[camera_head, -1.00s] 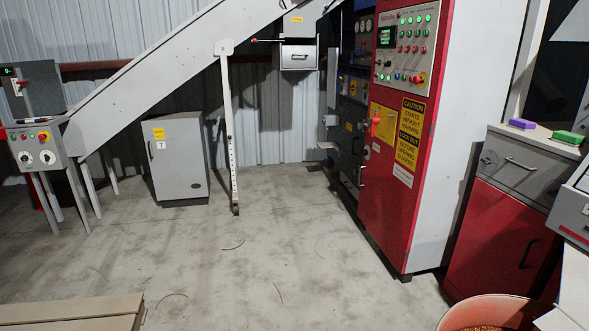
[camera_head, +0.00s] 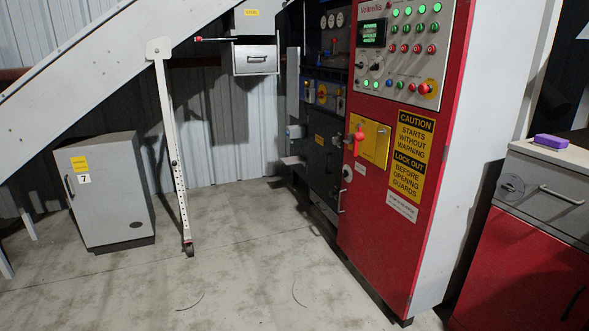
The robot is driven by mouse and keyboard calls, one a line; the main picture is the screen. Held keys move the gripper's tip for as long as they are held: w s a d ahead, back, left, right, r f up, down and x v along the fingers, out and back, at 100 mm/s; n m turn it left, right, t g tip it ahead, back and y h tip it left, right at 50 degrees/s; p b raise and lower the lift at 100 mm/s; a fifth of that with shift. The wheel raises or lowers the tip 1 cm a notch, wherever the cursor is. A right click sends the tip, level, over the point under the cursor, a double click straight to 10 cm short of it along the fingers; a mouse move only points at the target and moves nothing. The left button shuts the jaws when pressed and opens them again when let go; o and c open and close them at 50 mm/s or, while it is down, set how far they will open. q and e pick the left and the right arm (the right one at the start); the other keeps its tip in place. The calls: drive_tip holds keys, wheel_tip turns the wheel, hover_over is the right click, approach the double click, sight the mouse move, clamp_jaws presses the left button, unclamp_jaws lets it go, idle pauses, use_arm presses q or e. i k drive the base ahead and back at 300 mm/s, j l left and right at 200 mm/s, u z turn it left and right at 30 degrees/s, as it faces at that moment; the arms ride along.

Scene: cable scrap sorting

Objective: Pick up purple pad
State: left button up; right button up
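The purple pad (camera_head: 552,141) is a small flat block at the right edge of the view. It lies on the pale top of a grey and red cabinet (camera_head: 545,188). Nothing covers it. Neither of my grippers shows in the head view, so their state and their distance from the pad cannot be seen.
A tall red control cabinet (camera_head: 392,212) stands left of the pad's cabinet. A grey box marked 7 (camera_head: 106,190) and a thin white support leg (camera_head: 172,150) stand at the left under a sloping conveyor (camera_head: 85,62). The concrete floor (camera_head: 240,275) ahead is mostly clear.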

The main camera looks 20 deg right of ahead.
sight(558, 145)
drive_tip(key=i+l+z, duration=0.2)
drive_tip(key=i+z, duration=0.2)
drive_tip(key=i, duration=0.15)
drive_tip(key=i+z, duration=0.45)
drive_tip(key=i+j+z, duration=0.15)
drive_tip(key=i+z, duration=0.25)
drive_tip(key=i, duration=0.2)
